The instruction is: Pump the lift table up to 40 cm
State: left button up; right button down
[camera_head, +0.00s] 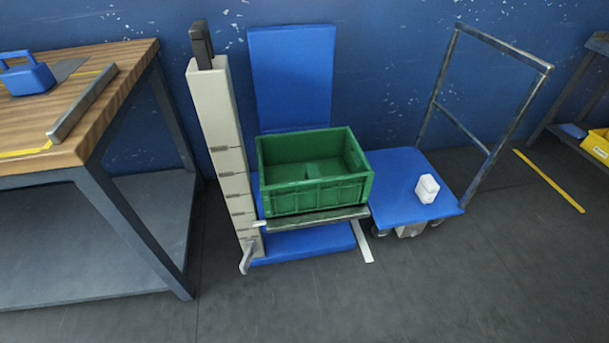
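The lift table (345,214) has a dark platform, held low over a blue base (305,243). A green crate (315,195) sits on the platform. A beige upright column (222,140) with dark marks along it stands at the platform's left; a black part (201,44) tops it. A small grey lever or pedal (247,256) sticks out at the column's foot. A blue panel (291,75) stands behind the crate. I cannot read the platform's height from the marks. Neither of my grippers is in view.
A blue cart (400,178) with a white object (427,188) stands right of the lift. A yellow bin (596,145) is far right. The front floor is clear.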

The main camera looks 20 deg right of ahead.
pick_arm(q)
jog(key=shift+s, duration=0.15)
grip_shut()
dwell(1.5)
